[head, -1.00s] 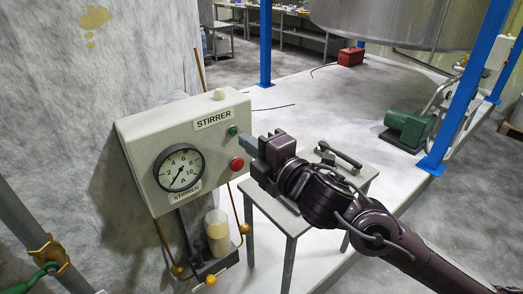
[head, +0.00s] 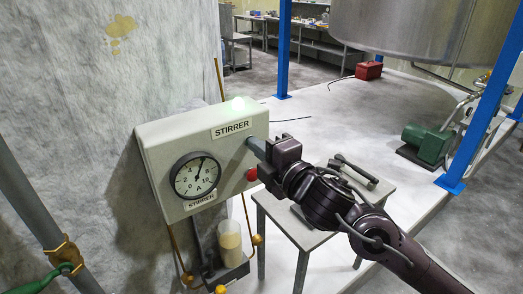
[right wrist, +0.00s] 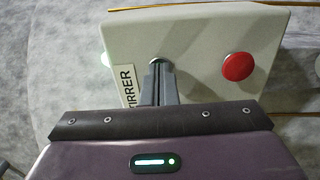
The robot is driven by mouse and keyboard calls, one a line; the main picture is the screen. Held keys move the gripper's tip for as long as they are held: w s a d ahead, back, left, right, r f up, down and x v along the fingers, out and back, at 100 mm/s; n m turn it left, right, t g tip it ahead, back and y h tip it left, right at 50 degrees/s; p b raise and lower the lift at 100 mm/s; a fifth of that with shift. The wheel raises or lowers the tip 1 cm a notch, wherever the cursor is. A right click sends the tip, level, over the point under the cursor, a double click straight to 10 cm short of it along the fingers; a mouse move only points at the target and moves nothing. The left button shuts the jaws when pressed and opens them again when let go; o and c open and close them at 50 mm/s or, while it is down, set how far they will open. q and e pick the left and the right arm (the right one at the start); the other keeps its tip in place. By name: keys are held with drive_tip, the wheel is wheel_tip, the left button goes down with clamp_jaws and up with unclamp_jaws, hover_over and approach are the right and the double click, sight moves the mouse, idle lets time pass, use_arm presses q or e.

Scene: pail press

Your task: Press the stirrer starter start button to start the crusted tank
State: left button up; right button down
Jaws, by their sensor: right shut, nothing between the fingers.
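The stirrer starter is a pale grey box (head: 160,138) labelled STIRRER on the wall side. Its round gauge (head: 196,178) has the needle pointing up, slightly right. A lamp (head: 238,104) on top glows pale green. The red button (head: 252,174) stands out on the front, and shows in the right wrist view (right wrist: 237,67). My right gripper (head: 251,142) is shut and empty, its fingertips at the green button (right wrist: 158,61), which they mostly cover. They appear to touch it. My left gripper is not in view. The large metal tank (head: 405,30) stands at the back right.
A small grey table (head: 280,217) with a dark-handled tool (head: 356,169) stands under my right arm. A blue post (head: 284,50) and a green pump (head: 427,143) are further back.

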drive_tip(key=shift+s, duration=0.1)
drive_tip(key=v, duration=0.5)
drive_tip(key=shift+s+d, duration=0.2)
idle(0.7)
